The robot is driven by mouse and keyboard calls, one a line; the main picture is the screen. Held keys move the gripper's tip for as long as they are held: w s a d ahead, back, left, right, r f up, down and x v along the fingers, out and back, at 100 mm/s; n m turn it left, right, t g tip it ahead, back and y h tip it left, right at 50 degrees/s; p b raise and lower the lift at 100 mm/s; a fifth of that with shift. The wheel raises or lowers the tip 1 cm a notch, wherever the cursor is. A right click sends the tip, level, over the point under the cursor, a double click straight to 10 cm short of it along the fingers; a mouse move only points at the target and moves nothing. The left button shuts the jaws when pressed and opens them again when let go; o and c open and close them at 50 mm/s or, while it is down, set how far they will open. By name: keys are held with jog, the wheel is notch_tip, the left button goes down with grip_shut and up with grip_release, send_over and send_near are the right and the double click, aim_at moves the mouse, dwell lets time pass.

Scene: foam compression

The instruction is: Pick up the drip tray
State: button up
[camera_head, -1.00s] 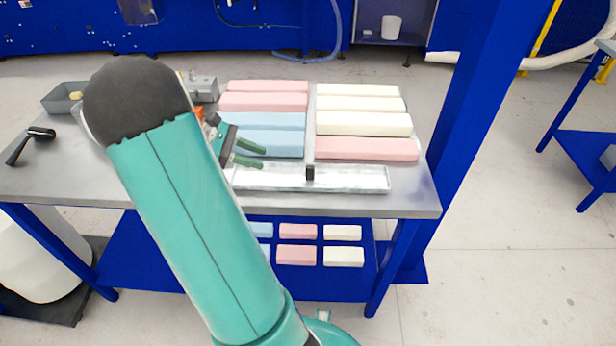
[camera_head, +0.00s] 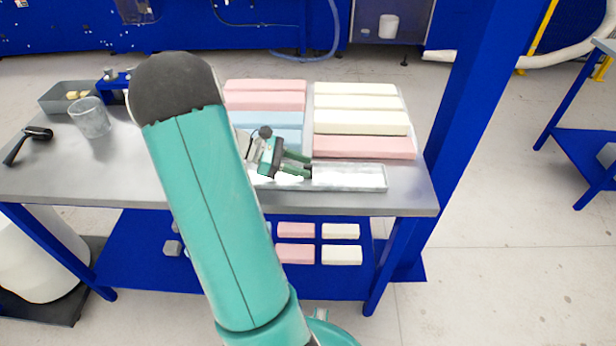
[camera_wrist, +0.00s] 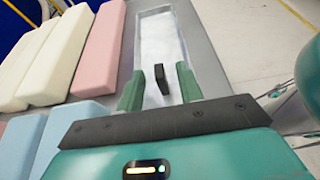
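The drip tray is a long, shallow, silvery tray (camera_head: 350,177) lying flat along the front edge of the table. It also shows in the wrist view (camera_wrist: 165,32), stretching away from my gripper. A small black upright handle (camera_wrist: 161,79) stands up at the middle of the tray. My gripper (camera_head: 309,166) is low over the tray, coming in from the left. In the wrist view its green fingers (camera_wrist: 160,78) are apart, with the handle between them and gaps showing on both sides. My gripper largely hides the handle and the tray's left part in the head view.
Pink (camera_head: 365,147), cream (camera_head: 362,122) and blue (camera_head: 270,119) foam blocks lie close behind the tray. A clear cup (camera_head: 90,117), a grey bin (camera_head: 60,97) and a black-handled tool (camera_head: 27,145) are at the left. A blue post (camera_head: 470,130) stands right of the table.

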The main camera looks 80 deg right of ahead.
jog(key=shift+x, duration=1.15)
grip_shut()
jog(key=shift+r, duration=0.1)
